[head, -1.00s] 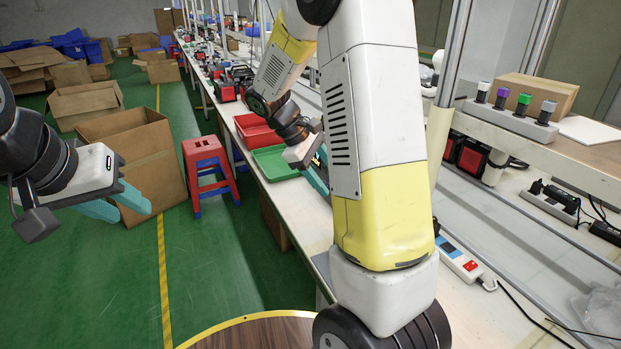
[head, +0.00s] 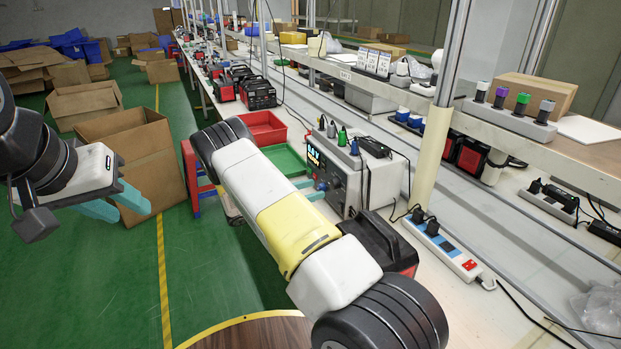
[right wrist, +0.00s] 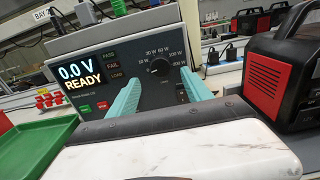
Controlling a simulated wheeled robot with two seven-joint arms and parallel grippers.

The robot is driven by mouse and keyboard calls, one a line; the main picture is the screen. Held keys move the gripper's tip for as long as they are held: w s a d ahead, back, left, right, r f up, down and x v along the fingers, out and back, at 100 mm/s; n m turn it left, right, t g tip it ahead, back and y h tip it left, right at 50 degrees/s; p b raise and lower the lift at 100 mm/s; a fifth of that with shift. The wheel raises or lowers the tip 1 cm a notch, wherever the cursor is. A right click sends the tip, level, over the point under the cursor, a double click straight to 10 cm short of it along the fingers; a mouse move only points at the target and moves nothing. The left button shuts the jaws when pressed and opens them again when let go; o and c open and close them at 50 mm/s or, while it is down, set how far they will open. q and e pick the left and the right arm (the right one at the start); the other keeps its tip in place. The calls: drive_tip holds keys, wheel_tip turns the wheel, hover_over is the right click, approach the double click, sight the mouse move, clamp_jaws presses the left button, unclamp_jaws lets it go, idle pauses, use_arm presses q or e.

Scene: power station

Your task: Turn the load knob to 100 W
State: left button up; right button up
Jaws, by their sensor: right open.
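The tester (head: 352,180) is a grey box on the bench in the head view, partly behind my right arm. In the right wrist view its dark panel (right wrist: 100,92) shows a display (right wrist: 80,77) reading 0.0 V READY. The round black load knob (right wrist: 158,68) has watt marks around it; its pointer setting is too small to read. My right gripper (right wrist: 160,80) is open, its teal fingers either side of the knob's lower area, with contact unclear. My left gripper (head: 132,212) is open and empty over the floor.
A black and red power unit (head: 385,245) stands at the tester's near right. A green tray (head: 286,160) and red tray (head: 262,127) lie beyond my right arm. A power strip (head: 445,248) is further right. Plugs and cables sit on top of the tester.

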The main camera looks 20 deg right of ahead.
sight(331, 185)
drive_tip(key=d, duration=0.6)
drive_tip(key=shift+w, duration=0.4)
clamp_jaws()
